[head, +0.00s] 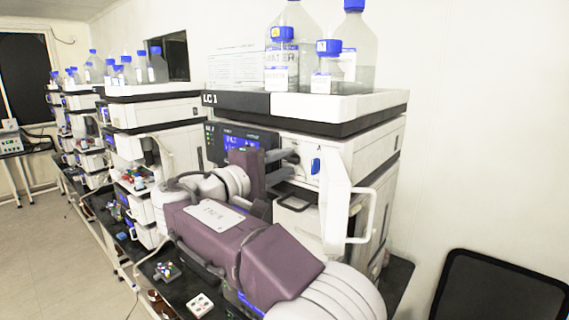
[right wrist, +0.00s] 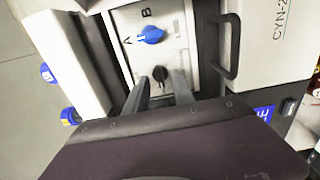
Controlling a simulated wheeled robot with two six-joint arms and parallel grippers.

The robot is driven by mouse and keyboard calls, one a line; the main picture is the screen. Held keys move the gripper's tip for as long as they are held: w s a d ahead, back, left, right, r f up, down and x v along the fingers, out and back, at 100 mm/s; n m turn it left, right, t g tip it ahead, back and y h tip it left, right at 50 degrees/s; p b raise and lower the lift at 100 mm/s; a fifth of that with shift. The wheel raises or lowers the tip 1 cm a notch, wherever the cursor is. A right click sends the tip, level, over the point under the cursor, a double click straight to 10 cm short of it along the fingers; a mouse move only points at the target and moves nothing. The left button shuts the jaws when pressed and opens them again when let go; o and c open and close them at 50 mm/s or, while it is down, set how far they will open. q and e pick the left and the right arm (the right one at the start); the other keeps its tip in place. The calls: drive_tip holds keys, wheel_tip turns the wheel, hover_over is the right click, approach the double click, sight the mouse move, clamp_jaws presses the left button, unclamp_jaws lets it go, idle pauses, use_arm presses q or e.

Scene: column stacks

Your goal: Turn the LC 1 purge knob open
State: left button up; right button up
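The LC 1 stack (head: 300,103) stands in front of me with its front door (head: 336,205) swung open. In the right wrist view, a small dark knob (right wrist: 158,73) sits on the light panel (right wrist: 176,54), below a blue knob (right wrist: 151,35) near the letters A and B. I cannot read a purge label. My right gripper (right wrist: 161,80) is open, with one finger on each side of the dark knob; I cannot tell whether they touch it. In the head view, my right gripper (head: 284,164) reaches the panel, and the dark knob is hidden. My left gripper is not in view.
Blue-capped bottles (head: 354,45) stand in the tray on top of LC 1. The open door's handle (head: 371,215) sticks out at the right, close to my arm. More stacks (head: 155,110) line the bench to the left. The floor at left is clear.

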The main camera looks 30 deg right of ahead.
drive_tip(key=b+v, duration=0.1)
drive_tip(key=v, duration=0.7)
drive_tip(key=shift+a+b, duration=0.25)
drive_tip(key=shift+b, duration=0.05)
drive_tip(key=shift+s, duration=0.15)
